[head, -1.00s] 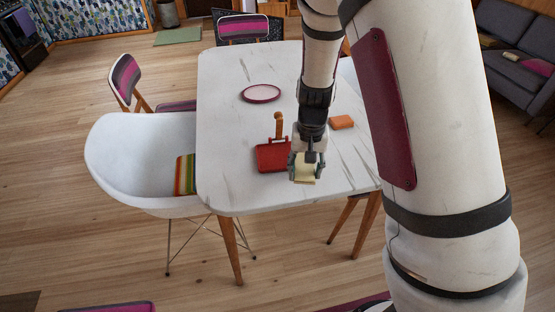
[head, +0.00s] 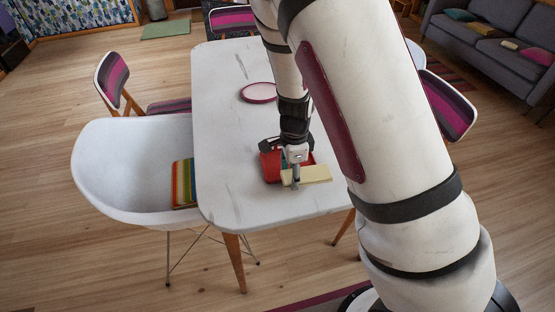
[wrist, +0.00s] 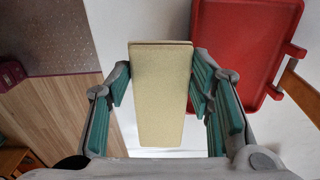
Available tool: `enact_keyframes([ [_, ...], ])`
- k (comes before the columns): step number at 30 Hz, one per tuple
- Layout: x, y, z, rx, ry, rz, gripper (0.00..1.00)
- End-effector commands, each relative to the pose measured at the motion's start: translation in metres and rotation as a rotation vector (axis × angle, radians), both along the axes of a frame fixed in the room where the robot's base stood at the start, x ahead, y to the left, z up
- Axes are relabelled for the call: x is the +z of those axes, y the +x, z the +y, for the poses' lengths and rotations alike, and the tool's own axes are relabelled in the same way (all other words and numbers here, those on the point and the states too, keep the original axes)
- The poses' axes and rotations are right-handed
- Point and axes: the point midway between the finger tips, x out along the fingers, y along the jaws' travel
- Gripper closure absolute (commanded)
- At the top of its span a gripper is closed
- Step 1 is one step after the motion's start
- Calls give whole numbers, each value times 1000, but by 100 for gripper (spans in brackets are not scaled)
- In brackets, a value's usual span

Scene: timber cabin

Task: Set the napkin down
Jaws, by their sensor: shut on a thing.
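The napkin (head: 308,175) is a flat, pale yellow folded piece. My gripper (head: 294,180) is shut on it, above the near part of the white table (head: 240,198). In the wrist view the napkin (wrist: 160,95) stands lengthwise between the green finger pads of my gripper (wrist: 162,85). I cannot tell whether its lower edge touches the table. In the head view it sits just in front of a red tray-like thing (head: 270,168), which my gripper partly hides.
The red thing (wrist: 245,45) lies close at the right in the wrist view. A pink-rimmed plate (head: 258,92) lies farther back on the table. A white chair (head: 110,165) with a striped cushion (head: 184,184) stands at the left. The table's near left is bare.

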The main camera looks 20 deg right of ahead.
Motion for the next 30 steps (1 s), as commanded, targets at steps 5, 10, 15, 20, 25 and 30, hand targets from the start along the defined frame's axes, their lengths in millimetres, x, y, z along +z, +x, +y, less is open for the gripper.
enact_keyframes([
  [5,-5,44,10,3,-2,-1,84],
  [10,-8,78,17,3,-2,-1,84],
  [15,-9,93,21,2,0,0,84],
  [20,-19,94,21,1,-1,3,84],
  [25,-41,94,21,2,-1,3,84],
  [30,-44,94,22,2,0,1,84],
])
